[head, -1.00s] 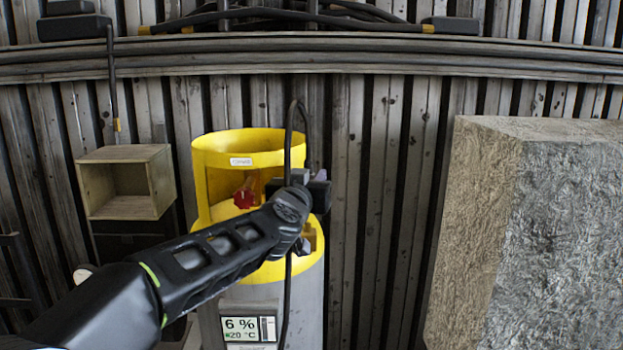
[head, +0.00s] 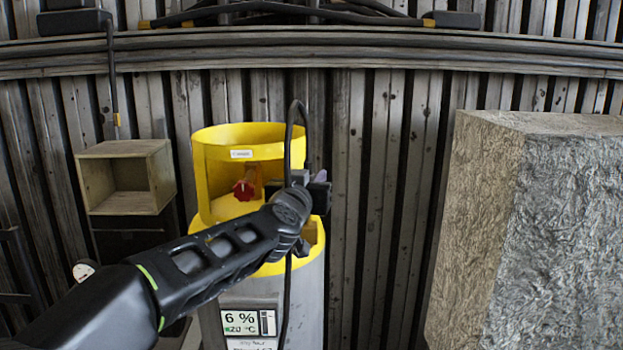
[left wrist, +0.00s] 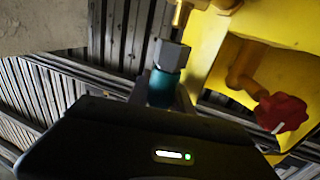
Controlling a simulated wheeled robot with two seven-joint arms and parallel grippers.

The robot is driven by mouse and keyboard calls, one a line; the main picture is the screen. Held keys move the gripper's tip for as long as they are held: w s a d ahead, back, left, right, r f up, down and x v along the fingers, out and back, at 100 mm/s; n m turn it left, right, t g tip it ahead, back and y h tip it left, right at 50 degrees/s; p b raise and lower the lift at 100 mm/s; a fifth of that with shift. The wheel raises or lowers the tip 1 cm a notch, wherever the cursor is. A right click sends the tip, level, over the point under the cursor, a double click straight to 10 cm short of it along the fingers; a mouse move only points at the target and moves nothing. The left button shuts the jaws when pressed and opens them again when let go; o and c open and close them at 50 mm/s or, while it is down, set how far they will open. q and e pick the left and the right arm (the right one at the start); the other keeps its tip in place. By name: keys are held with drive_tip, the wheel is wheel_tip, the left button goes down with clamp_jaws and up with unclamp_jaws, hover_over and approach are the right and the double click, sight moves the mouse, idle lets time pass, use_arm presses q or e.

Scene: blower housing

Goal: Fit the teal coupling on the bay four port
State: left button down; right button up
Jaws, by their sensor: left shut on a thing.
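My left gripper (head: 316,190) is at the right side of the yellow collar, mostly hidden behind its own wrist in the head view. In the left wrist view it is shut on the teal coupling (left wrist: 160,88), which has a grey hex nut (left wrist: 172,55) at its far end. A brass port (left wrist: 180,14) lies just beyond the nut, roughly in line with it. I cannot tell whether nut and port touch. The coupling cannot be made out in the head view. My right gripper is not in view.
The grey cylinder with yellow collar (head: 215,160) has a red valve knob (head: 244,190) and a display (head: 247,322) reading 6 %. A black hose (head: 290,130) loops beside the gripper. A wooden box (head: 125,178) is at left; a large rough block (head: 560,230) fills the right.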

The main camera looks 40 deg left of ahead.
use_arm(q)
drive_tip(key=shift+f, duration=0.15)
drive_tip(key=shift+f+b, duration=0.35)
drive_tip(key=shift+b, duration=0.05)
drive_tip(key=shift+f+b, duration=0.8)
drive_tip(key=shift+f, duration=0.2)
drive_tip(key=c, duration=1.1)
unclamp_jaws()
drive_tip(key=v, duration=0.7)
drive_tip(key=shift+s+d, duration=0.15)
drive_tip(key=shift+s, duration=0.2)
